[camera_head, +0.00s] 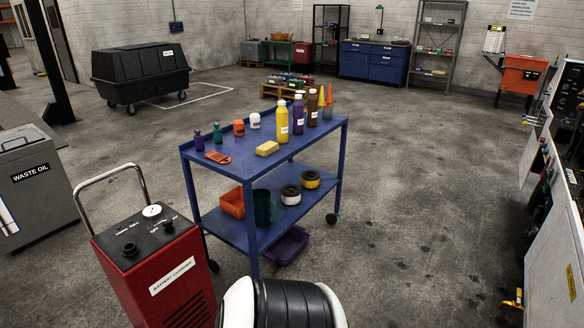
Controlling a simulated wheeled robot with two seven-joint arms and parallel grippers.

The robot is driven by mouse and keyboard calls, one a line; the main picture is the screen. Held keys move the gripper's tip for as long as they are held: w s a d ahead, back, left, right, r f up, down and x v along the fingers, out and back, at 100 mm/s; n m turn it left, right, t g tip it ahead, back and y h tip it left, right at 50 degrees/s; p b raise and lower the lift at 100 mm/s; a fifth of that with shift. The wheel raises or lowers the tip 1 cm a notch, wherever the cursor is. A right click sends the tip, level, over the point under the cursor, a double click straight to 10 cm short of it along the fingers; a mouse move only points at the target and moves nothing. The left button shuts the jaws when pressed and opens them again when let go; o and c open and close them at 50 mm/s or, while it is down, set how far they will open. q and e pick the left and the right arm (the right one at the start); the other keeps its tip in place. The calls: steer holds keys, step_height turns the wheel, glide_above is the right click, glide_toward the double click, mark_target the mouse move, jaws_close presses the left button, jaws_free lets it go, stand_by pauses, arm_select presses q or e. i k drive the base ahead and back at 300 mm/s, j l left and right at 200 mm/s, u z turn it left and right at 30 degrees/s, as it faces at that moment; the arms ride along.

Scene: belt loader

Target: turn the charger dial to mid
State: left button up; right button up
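The red battery charger (185,298) stands at the lower left, with a white label on its front and a chrome handle (110,176) arching behind it. Its dark top panel carries a round white gauge (151,211). A black knob (130,249) sits at the panel's near left, and another black knob (167,226) sits at its right. I cannot tell which knob is the dial, and its setting is too small to read. Neither of my grippers is in view.
A blue cart (221,224) with bottles and jars stands right of the charger. A grey waste oil bin (38,187) is at left. A white and black ribbed part, possibly mine, fills the bottom middle. The floor right of the cart is clear.

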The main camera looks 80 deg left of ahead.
mark_target(167, 223)
steer(key=u, duration=3.7)
